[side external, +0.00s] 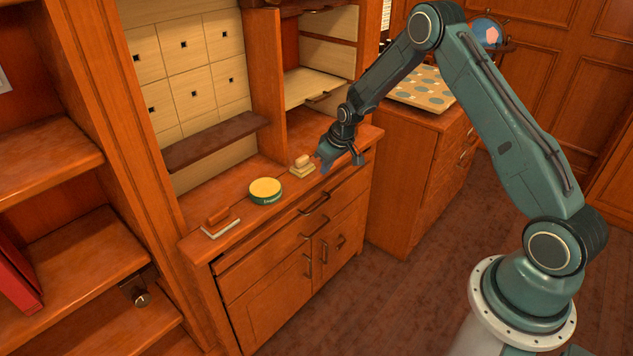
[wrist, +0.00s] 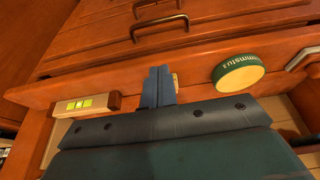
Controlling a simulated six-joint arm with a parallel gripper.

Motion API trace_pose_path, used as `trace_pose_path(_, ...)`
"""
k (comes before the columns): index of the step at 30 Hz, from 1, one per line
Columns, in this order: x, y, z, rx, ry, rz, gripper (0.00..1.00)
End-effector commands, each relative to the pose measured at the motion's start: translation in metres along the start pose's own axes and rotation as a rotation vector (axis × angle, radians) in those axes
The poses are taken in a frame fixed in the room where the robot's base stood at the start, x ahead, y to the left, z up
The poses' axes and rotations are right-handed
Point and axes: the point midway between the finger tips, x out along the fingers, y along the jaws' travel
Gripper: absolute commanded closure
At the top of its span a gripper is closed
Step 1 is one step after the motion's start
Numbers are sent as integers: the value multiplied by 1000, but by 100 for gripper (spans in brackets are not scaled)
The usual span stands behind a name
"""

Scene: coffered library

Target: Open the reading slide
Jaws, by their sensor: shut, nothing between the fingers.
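A wooden cabinet has a thin front strip (side external: 285,226) just below its top, with a dark bar handle (side external: 315,203); this looks like the reading slide, and it appears closed. In the wrist view a bar handle (wrist: 160,24) shows ahead of the fingertips, with another beyond it. My gripper (side external: 323,164) is shut and empty, near the front edge of the cabinet top, up and right of the strip's handle in the side view. In the wrist view its two blue fingers (wrist: 158,84) are together, apart from the handle.
A drawer and doors with handles lie below. Another cabinet (side external: 410,160) stands right. The floor in front is clear.

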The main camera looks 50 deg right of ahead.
Motion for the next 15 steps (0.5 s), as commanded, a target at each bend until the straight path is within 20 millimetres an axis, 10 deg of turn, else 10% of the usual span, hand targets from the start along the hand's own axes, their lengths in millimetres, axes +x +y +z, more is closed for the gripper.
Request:
trace_pose_path(6,39,10,12,5,-6,-4,100)
trace_pose_path(15,47,12,14,5,-6,-5,100)
